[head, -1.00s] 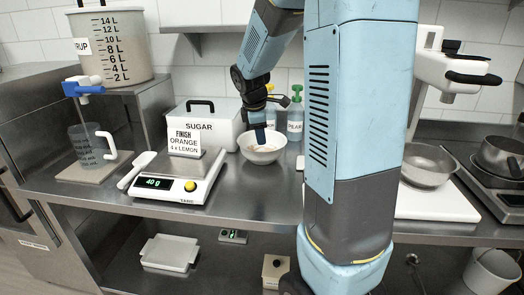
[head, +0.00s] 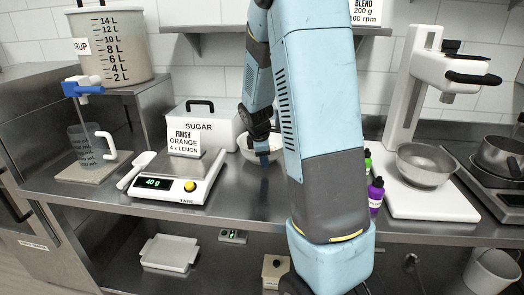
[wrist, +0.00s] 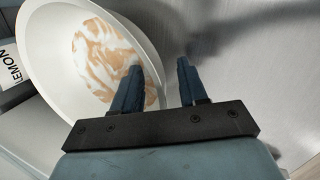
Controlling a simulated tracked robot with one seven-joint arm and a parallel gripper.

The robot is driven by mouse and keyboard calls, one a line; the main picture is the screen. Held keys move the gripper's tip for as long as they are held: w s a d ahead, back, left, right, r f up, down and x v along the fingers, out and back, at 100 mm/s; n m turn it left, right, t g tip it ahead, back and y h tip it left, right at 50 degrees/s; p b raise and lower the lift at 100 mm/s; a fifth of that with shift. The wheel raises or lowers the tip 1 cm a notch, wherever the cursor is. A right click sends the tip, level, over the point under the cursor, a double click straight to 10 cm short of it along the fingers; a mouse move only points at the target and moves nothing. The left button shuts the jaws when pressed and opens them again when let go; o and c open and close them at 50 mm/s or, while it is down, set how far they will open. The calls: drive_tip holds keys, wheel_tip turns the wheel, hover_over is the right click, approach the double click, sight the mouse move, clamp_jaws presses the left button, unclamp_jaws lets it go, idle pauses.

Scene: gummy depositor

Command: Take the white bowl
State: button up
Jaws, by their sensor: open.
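The white bowl (head: 247,153) stands on the steel counter, partly hidden behind my arm in the head view. In the wrist view the bowl (wrist: 45,55) fills the upper left, with orange-brown smears or powder inside. My gripper (wrist: 160,66) is open and empty. Its left finger overlaps the inside of the bowl, and its right finger is outside over bare counter, so the right rim lies between them in the picture. Whether the fingers reach below the rim cannot be told. In the head view my gripper (head: 263,157) is at the bowl's front right.
A scale (head: 172,184) reading 40 g stands left of the bowl, with a sugar box (head: 212,128) behind. A purple bottle (head: 376,192) and a mixer stand (head: 425,195) with a metal bowl (head: 426,165) are right of my arm. The counter in front of the bowl is clear.

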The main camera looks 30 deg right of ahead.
drive_tip(key=shift+d+f, duration=0.1)
drive_tip(key=shift+f, duration=0.15)
clamp_jaws()
drive_tip(key=shift+w, duration=0.1)
idle(0.5)
